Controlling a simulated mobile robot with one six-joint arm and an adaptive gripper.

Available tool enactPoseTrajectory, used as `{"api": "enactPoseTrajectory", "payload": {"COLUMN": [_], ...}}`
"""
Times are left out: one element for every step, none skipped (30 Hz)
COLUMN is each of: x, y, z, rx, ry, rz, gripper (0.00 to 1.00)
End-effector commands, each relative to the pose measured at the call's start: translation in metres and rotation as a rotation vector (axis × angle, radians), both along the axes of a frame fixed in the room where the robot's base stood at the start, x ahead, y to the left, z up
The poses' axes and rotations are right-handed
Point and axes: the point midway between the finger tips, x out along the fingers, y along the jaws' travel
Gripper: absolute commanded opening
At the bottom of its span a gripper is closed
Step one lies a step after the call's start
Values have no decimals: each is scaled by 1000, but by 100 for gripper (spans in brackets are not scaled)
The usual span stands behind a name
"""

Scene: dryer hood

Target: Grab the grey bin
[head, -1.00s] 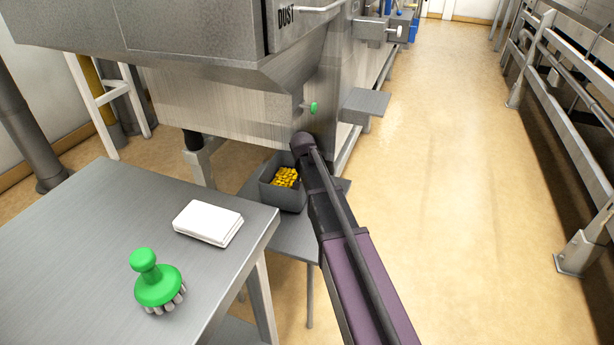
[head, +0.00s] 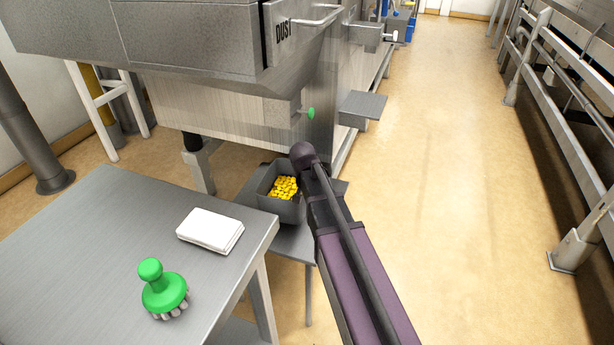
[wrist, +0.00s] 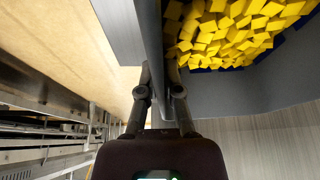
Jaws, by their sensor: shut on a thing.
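The grey bin (head: 266,190) holds many yellow pieces (head: 285,187). In the head view it is at the low grey stand beneath the machine, and I cannot tell whether it touches the stand. My arm hides its right side and my fingers there. In the wrist view, my gripper (wrist: 160,92) is shut on the wall of the grey bin (wrist: 235,95), with one finger on each side of it. The yellow pieces (wrist: 235,30) also show inside the bin in the wrist view.
A steel table (head: 90,240) at the left front carries a stack of white cloths (head: 210,228) and a green brush (head: 162,288). The machine (head: 230,122) overhangs behind the bin, with a green knob (head: 311,113). The low stand (head: 288,240) is under the bin. Open floor lies to the right.

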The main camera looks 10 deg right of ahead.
Motion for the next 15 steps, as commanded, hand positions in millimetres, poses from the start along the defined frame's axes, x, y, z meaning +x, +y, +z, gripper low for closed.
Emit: {"api": "enactPoseTrajectory", "payload": {"x": [-16, -21, -28, -33, -38, -44, -48, -52, -56, -60, -63, -66, -69, -71, -73], "y": [1, 2, 3, 3, 4, 5, 5, 6, 6, 7, 7, 8, 8, 8, 9], "z": [3, 3, 4, 4, 5, 5, 5, 6, 6, 7, 7, 7, 7, 7, 8], "rx": [1, 1, 1, 0, 0, 1, 1, 1, 1, 1, 1, 1, 1, 1, 1], "ry": [-2, -2, -2, -2, -2, -3, -3, -3, -3, -3, -3, -3, -3, -3, -3], "rz": [-1, -1, -1, -1, -1, -1, -1, -1, -1, -1, -1, -1, -1, -1, -1], "gripper": [0, 0, 0, 0, 0, 0, 0, 0, 0, 0, 0, 0, 0, 0, 0]}}
